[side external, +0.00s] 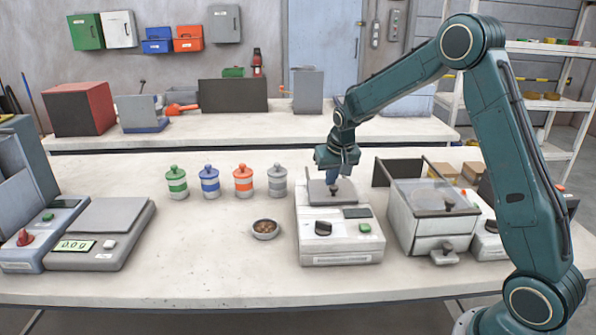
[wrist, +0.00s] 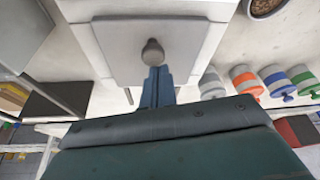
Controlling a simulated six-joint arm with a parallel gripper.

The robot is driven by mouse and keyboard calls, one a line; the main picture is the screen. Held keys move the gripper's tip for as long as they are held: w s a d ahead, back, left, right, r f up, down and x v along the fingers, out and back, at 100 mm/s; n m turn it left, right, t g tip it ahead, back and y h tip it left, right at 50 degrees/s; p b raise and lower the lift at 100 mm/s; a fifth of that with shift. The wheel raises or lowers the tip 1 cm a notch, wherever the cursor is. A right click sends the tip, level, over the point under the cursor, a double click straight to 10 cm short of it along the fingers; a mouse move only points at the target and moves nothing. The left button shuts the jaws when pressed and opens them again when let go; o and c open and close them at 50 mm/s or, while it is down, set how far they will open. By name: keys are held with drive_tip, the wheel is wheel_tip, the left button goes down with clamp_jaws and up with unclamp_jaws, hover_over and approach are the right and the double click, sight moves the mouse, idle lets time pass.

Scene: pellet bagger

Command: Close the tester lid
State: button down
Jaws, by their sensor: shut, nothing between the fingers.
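The tester, a white box (side external: 340,250) with a black dial, a dark display and a green button, stands on the front bench. Its grey lid (side external: 318,196) lies roughly flat over the back of its top; I cannot tell whether it is fully seated. In the wrist view the lid (wrist: 115,45) shows as a grey plate with a round dark knob (wrist: 153,51). My gripper (side external: 333,187) is shut and empty, pointing down over the lid. In the wrist view its fingertips (wrist: 157,72) are right beside the knob; contact is unclear.
A box with a clear top (side external: 430,197) stands close on the right. A bowl of pellets (side external: 265,229) is to the left, with several lidded jars (side external: 243,182) behind it. A scale (side external: 100,232) is at the far left. The bench between scale and bowl is clear.

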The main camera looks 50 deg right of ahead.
sight(325, 186)
drive_tip(key=shift+a+f, duration=0.1)
drive_tip(key=shift+f, duration=0.15)
drive_tip(key=shift+w+d+r, duration=0.1)
drive_tip(key=shift+w+d, duration=0.4)
drive_tip(key=shift+w, duration=0.35)
drive_tip(key=shift+w+d+r, duration=0.1)
drive_tip(key=shift+w+d, duration=0.4)
drive_tip(key=shift+w, duration=0.3)
drive_tip(key=shift+r, duration=0.3)
drive_tip(key=v, duration=0.9)
drive_tip(key=shift+r, duration=0.2)
